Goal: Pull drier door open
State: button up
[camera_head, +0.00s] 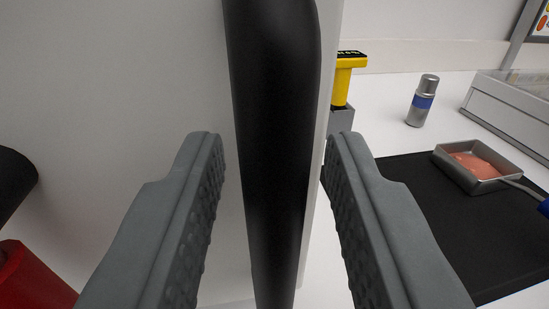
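A thick black upright handle (272,110) runs down the middle of the head camera view in front of a plain light grey door panel (130,90). The panel's right edge shows just to the right of the handle. My gripper (272,145) is open, with one grey ribbed finger on each side of the handle. A gap shows between the handle and each finger. The handle's lower end runs out of the picture. I cannot tell whether the door is fully closed.
Right of the panel, a white worktop (385,95) holds a yellow-topped device (345,82), a silver bottle with a blue band (422,101), and a metal tray of pink material (478,165) on a black mat (420,215). Black and red shapes (30,280) stand at lower left.

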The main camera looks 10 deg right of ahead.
grip_shut()
jog(key=shift+s, duration=0.1)
